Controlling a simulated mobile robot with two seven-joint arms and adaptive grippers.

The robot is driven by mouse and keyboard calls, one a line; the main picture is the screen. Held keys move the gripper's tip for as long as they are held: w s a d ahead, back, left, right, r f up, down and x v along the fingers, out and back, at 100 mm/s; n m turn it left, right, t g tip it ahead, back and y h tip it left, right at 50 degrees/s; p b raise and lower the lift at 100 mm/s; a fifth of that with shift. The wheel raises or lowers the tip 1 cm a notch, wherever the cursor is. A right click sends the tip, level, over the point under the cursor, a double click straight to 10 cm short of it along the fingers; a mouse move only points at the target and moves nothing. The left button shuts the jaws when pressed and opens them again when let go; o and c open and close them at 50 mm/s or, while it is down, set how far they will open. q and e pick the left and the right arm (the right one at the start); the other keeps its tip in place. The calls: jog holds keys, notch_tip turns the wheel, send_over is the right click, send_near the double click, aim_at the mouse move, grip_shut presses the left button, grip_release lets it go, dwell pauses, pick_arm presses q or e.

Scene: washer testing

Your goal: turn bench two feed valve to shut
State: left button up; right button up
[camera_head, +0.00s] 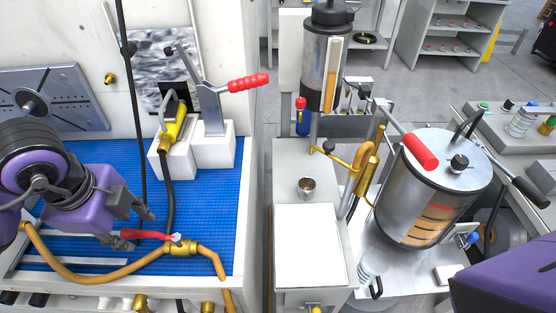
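A brass valve (181,248) with a red lever handle (150,235) sits at the front of the blue-matted bench, in line with a yellow hose. The lever points left from the valve, roughly along the pipe run. My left gripper (138,225) is at the lever's left end, its two dark fingers apart, one above the lever and one by its tip. Whether a finger touches the lever cannot be told. My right gripper is out of view; only a purple part of my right arm shows at bottom right.
A yellow hose (85,277) curves along the bench front. A dark upright rod (136,110) and a red-handled lever clamp (212,100) stand behind the gripper. A blue mat (215,200) is clear right of the valve. Steel tanks (420,195) stand further right.

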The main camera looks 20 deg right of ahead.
pick_arm(q)
jog(key=shift+w+d+f, duration=0.1)
jog(key=shift+w+f, duration=0.05)
jog(key=shift+f, duration=0.65)
grip_shut()
